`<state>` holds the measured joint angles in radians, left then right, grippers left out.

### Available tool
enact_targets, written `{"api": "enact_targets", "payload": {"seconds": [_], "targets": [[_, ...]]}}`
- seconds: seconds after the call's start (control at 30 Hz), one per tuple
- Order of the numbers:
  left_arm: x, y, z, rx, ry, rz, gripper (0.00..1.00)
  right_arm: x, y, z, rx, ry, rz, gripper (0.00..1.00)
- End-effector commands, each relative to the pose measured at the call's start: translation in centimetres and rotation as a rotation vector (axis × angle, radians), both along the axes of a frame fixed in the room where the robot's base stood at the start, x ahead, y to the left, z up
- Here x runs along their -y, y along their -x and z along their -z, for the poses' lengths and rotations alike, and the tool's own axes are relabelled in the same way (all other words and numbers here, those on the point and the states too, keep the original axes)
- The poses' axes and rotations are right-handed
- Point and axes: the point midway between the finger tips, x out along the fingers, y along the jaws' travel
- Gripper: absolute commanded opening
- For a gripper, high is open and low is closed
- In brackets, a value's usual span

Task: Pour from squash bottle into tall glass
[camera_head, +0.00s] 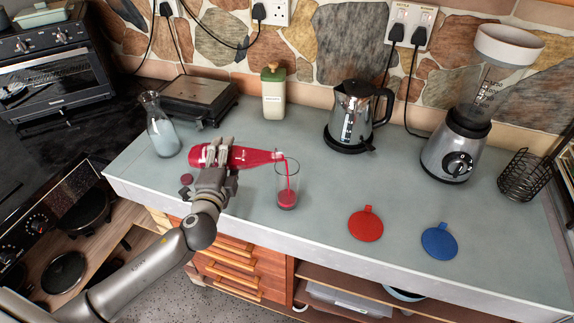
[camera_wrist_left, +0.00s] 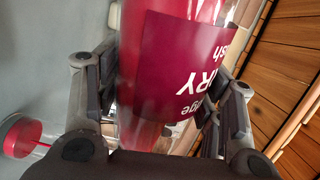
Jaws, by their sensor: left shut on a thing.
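My left gripper (camera_head: 218,150) is shut around the body of the red squash bottle (camera_head: 255,157). The bottle lies nearly level above the counter, its neck pointing right over the tall glass (camera_head: 279,179). A thin red stream falls from its mouth into the glass, which stands upright with some red liquid in the bottom. In the left wrist view the bottle's dark label (camera_wrist_left: 185,60) sits between the fingers. A clear round thing with red in it (camera_wrist_left: 22,137) at the left there looks like the glass. My right gripper is not in view.
A small dark red cap (camera_head: 187,180) lies by the front edge, beside my left gripper. A carafe (camera_head: 161,133) stands to the left. A red coaster (camera_head: 365,226) and a blue coaster (camera_head: 439,241) lie to the right. The kettle (camera_head: 352,115) and blender (camera_head: 452,150) stand farther back.

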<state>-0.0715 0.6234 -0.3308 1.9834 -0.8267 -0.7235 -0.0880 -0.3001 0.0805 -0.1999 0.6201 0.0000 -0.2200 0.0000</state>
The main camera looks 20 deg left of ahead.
Motion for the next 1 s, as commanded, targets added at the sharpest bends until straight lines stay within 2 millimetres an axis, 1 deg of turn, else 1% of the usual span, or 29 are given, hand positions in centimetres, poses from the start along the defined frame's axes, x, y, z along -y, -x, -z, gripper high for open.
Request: {"api": "enact_targets", "payload": {"seconds": [0.03,0.07,0.13,0.2,0.3,0.37,0.43,0.57,0.67,0.87,1.0], "targets": [[0.0,0.0,-0.2,0.005,-0.001,0.000,0.16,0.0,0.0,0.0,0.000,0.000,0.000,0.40],[0.0,0.0,0.1,0.005,0.006,0.000,0.16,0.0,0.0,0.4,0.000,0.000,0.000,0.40],[0.0,0.0,1.9,0.019,0.062,0.001,0.16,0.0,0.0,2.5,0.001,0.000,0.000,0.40],[-0.3,0.0,3.0,0.035,0.131,0.001,0.16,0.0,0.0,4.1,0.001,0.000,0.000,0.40],[-0.5,0.1,3.9,0.055,0.226,0.001,0.16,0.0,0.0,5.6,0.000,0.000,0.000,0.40],[-0.2,0.0,3.5,0.069,0.283,0.000,0.16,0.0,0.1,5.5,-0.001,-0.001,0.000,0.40],[-0.2,0.0,3.1,0.069,0.283,0.001,0.16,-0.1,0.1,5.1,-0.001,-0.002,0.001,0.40],[-0.1,0.0,3.3,0.074,0.310,0.001,0.16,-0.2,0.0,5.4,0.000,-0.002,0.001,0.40],[0.1,0.0,3.7,0.086,0.363,0.002,0.16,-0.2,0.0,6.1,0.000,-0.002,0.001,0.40],[0.8,-0.2,5.5,0.107,0.466,0.001,0.16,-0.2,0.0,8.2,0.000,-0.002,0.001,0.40],[1.5,-0.3,6.4,0.129,0.565,0.000,0.16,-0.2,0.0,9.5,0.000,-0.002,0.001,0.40]]}}
